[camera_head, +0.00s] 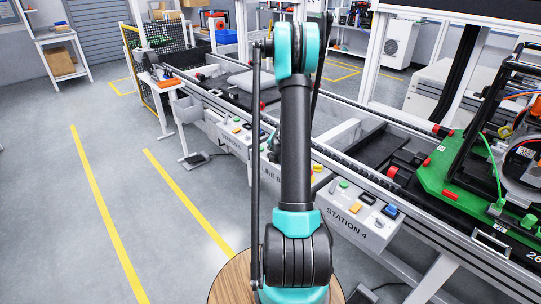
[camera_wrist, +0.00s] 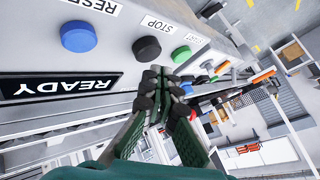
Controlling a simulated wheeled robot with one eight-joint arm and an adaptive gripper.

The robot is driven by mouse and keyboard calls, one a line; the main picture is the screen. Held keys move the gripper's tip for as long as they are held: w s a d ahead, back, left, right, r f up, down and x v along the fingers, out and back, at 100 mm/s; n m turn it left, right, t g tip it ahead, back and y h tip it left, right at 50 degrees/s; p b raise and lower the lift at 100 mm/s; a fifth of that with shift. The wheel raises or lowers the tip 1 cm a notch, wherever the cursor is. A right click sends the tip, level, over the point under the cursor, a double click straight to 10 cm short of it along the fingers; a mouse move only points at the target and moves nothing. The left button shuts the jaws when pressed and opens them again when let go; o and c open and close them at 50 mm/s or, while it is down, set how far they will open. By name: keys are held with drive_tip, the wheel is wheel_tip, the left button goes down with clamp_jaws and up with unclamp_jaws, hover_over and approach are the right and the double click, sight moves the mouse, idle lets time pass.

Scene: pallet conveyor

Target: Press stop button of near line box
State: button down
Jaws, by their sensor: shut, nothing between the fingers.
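In the wrist view a grey control box fills the upper left, with upside-down labels RESET, STOP and START and a READY panel (camera_wrist: 62,88). A round black button (camera_wrist: 147,49) sits at the STOP label, between a blue button (camera_wrist: 78,36) and a green button (camera_wrist: 181,54). My gripper (camera_wrist: 160,82) is shut and empty, its dark fingertips close to the black button in the picture; I cannot tell whether they touch. In the head view a box lettered "LINE B" (camera_head: 271,178) is mostly behind my arm, and my gripper is hidden.
In the head view a STATION 4 box (camera_head: 352,215) with several buttons stands right of my arm. A green pallet (camera_head: 447,184) with equipment rests on the conveyor at right. Another button box (camera_head: 234,128) is farther left. The floor at left is open, with yellow lines.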

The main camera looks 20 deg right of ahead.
drive_tip(key=shift+r, duration=2.55)
drive_tip(key=s+a+r+n+g, duration=0.1)
drive_tip(key=s+a+r+n, duration=0.3)
drive_tip(key=s+a, duration=0.5)
drive_tip(key=s+a+n+g, duration=0.1)
drive_tip(key=s+a, duration=0.3)
drive_tip(key=s, duration=0.5)
drive_tip(key=s+a+n+g, duration=0.1)
drive_tip(key=s+a+n, duration=0.2)
drive_tip(key=s, duration=0.7)
drive_tip(key=s+a+n+g, duration=0.1)
drive_tip(key=s+a+g, duration=0.1)
drive_tip(key=s+a, duration=0.3)
drive_tip(key=s, duration=0.4)
drive_tip(key=shift+s+n+y, duration=0.2)
drive_tip(key=shift+n+y, duration=0.1)
drive_tip(key=shift+n, duration=0.1)
